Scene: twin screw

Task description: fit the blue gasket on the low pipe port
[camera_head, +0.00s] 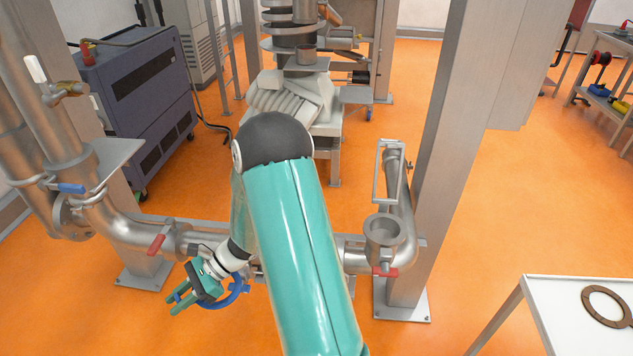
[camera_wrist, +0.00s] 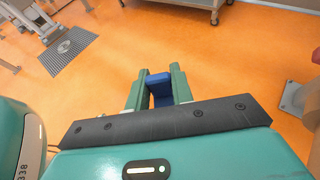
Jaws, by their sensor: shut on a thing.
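My gripper (camera_head: 181,299) is at the lower left of the head view, in front of the low horizontal pipe. A blue gasket (camera_head: 241,293) shows there as a curved ring, partly hidden by my gripper and arm. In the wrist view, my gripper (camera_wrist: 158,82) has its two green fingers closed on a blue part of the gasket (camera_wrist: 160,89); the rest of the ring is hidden. An open, round metal pipe port (camera_head: 385,229) faces up at the right end of the low pipe, apart from the gasket. My arm hides the pipe's middle.
Red-handled valves (camera_head: 156,243) sit on the low pipe. A steel post (camera_head: 440,150) stands right of the port. A white table (camera_head: 560,310) with a brown ring (camera_head: 607,306) is at lower right. Orange floor is clear between post and table.

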